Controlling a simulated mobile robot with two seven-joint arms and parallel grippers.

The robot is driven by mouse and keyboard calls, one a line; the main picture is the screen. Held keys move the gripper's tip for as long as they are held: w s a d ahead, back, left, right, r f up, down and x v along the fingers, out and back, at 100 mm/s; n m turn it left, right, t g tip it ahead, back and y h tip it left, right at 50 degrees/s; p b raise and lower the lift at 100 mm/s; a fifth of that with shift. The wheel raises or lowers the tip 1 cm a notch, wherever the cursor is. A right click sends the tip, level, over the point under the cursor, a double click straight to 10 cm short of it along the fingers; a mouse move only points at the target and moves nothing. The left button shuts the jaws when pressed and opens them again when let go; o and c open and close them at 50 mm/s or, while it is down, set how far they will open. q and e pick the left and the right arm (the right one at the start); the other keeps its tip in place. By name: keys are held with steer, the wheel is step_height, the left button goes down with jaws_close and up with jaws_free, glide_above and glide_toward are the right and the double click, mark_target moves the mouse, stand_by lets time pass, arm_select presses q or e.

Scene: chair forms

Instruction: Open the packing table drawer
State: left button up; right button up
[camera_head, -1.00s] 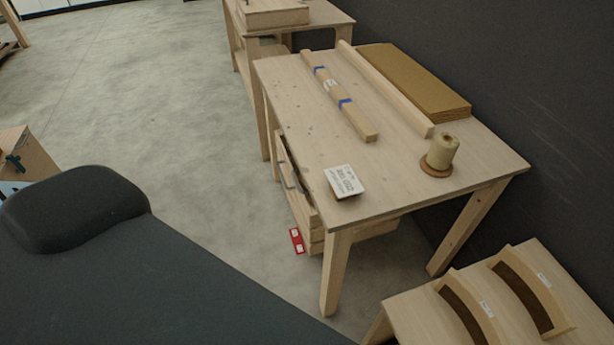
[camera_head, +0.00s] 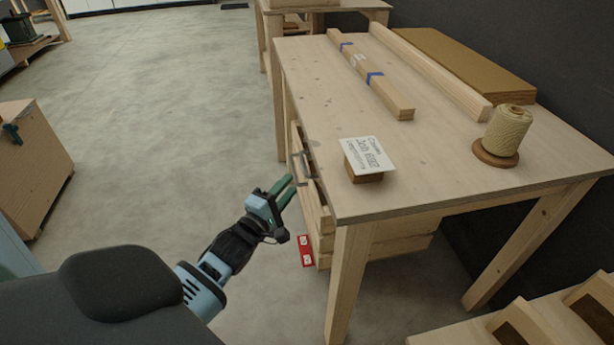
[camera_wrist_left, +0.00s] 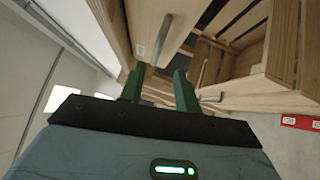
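The packing table (camera_head: 330,110) is a pale wooden table, with a drawer (camera_head: 309,183) under its left side. The drawer has a grey metal handle (camera_head: 303,166), and it looks shut or nearly so. My left gripper (camera_head: 288,190) is just in front of the drawer, close to the handle and slightly below it in the picture. In the left wrist view the two green fingers (camera_wrist_left: 158,88) are apart and empty. A metal handle (camera_wrist_left: 161,38) shows beyond and between them; contact cannot be told. My right gripper is not in view.
A wooden crate (camera_head: 375,248) with a red label (camera_head: 306,250) sits beneath the table. A sign (camera_head: 367,156), a taped wood bundle (camera_head: 372,78) and a twine spool (camera_head: 503,135) stand on top.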

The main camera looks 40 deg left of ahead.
mark_target(304, 164)
arm_select(q)
steer(key=shift+w+a+r, duration=0.2)
steer(key=shift+w+r, duration=0.1)
steer(key=shift+w+a+r+b, duration=0.1)
steer(key=shift+w+r+b, duration=0.1)
steer(key=shift+w, duration=1.05)
steer(key=shift+w+a+r+b, duration=0.1)
steer(key=shift+w+b, duration=0.15)
steer(key=shift+w, duration=1.05)
steer(key=shift+w+a+r+b, duration=0.1)
steer(key=shift+w+r+b, duration=0.1)
steer(key=shift+w, duration=1.05)
steer(key=shift+c, duration=0.4)
jaws_close()
